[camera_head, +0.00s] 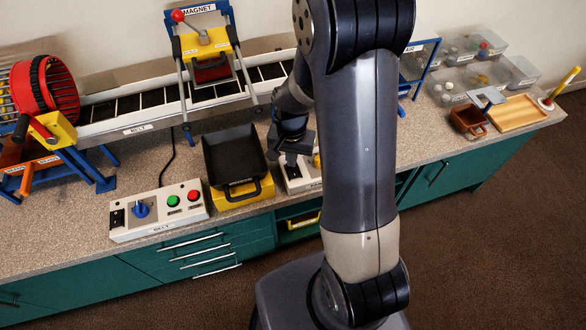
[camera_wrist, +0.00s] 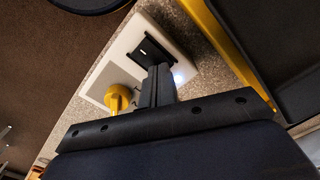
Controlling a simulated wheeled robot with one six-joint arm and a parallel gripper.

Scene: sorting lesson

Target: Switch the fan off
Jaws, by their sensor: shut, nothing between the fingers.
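A white control box (camera_head: 295,183) stands at the front of the counter, mostly hidden behind my arm in the head view. In the wrist view the white box (camera_wrist: 118,62) shows a black switch plate (camera_wrist: 151,50) with a small white mark, a yellow knob (camera_wrist: 118,98) and a bright white spot near the fingers. My gripper (camera_wrist: 160,72) is shut and empty, its fingertips at the near edge of the black plate; I cannot tell whether they touch it. In the head view my gripper (camera_head: 291,160) is over the box. A blue frame labelled AIR (camera_head: 424,62) is partly hidden behind my arm.
A black tray (camera_head: 234,157) on a yellow base stands left of the box. Further left is the BELT control box (camera_head: 158,209) with a blue knob and green and red buttons. The conveyor (camera_head: 140,112) runs behind. A brown bin (camera_head: 468,120) and wooden tray (camera_head: 515,113) stand right.

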